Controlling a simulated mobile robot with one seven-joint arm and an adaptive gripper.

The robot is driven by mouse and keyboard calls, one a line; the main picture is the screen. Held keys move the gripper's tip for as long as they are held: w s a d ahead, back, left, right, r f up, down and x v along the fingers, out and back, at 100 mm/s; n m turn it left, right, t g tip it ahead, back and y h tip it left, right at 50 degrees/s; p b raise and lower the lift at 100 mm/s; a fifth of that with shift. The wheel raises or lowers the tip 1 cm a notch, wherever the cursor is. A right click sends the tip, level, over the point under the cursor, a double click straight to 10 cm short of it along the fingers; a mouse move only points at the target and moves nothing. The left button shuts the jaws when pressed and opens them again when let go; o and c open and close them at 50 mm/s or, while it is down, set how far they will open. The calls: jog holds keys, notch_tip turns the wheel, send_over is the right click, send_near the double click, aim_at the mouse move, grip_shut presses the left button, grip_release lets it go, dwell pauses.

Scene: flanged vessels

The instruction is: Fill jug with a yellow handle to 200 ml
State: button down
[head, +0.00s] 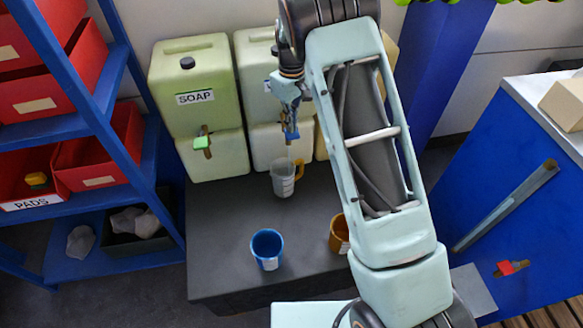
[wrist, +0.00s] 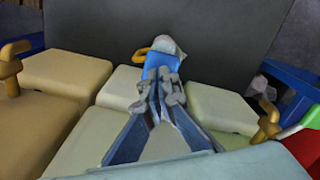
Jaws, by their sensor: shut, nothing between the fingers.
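The jug with a yellow handle (head: 283,182) is pale and stands upright at the back of the dark bench, below the middle container (head: 270,90). In the wrist view the jug (wrist: 174,45) is partly hidden behind a blue tap lever (wrist: 160,62); its yellow handle shows at the left. My gripper (head: 291,132) is shut and empty, pointing down at the blue lever on the middle container's front. In the wrist view my gripper (wrist: 158,88) is right by the lever; I cannot tell whether they touch. The liquid level in the jug is too small to read.
A blue cup (head: 267,247) and an orange-brown cup (head: 338,233), partly behind my arm, stand nearer on the bench. The SOAP container (head: 190,95) with a green tap (head: 201,141) is at left. A blue shelf with red bins is farther left. The bench's front left is clear.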

notch_tip(320, 180, up, 7)
jog(key=p, duration=0.3)
jog(key=shift+r+p, duration=0.15)
jog(key=shift+p, duration=0.25)
jog(key=shift+r, duration=0.1)
